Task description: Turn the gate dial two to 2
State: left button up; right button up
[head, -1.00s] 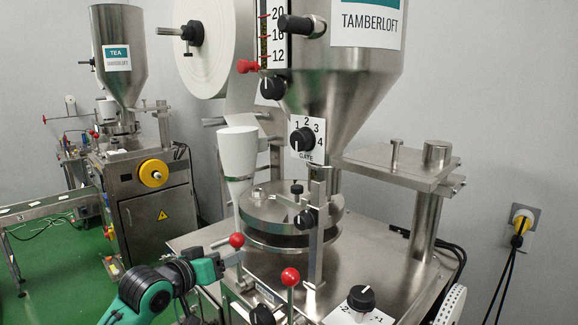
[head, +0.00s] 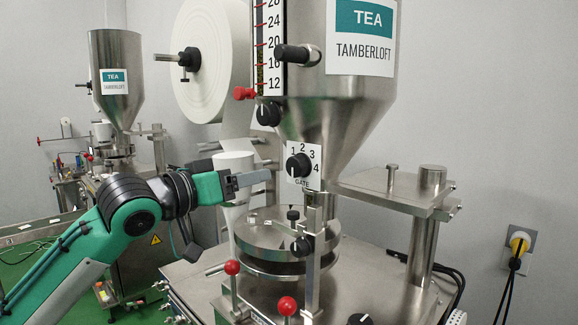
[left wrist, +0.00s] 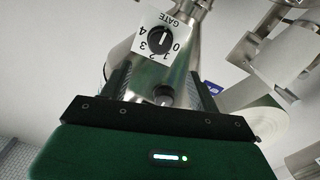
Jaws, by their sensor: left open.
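The gate dial (head: 299,166) is a round black knob on a white plate marked GATE, with numbers around it, on the front of the steel hopper's lower part. Its white pointer line points downward in the head view, away from the 2 at the top. The dial also shows, turned upside down, in the left wrist view (left wrist: 161,39), with 0 to 4 around it. My left gripper (head: 264,179) is open and empty, just left of the dial and apart from it, its fingers pointing right. My right gripper is not in view.
A steel hopper (head: 350,95) rises above the dial. Another black knob (head: 268,113) sits to its upper left. A white paper roll (head: 208,65) is behind my gripper. Below stand a round steel turntable (head: 262,236) and red-balled levers (head: 232,267). A second machine (head: 115,70) stands far left.

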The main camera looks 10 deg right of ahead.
aim_at(292, 167)
pick_arm(q)
jog(key=p+x, duration=0.3)
jog(key=x, duration=0.7)
jog(key=shift+d+r, duration=0.1)
jog(key=shift+d, duration=0.05)
jog(key=shift+x, duration=0.8)
jog(key=shift+c, duration=0.2)
jog(key=c, duration=0.9)
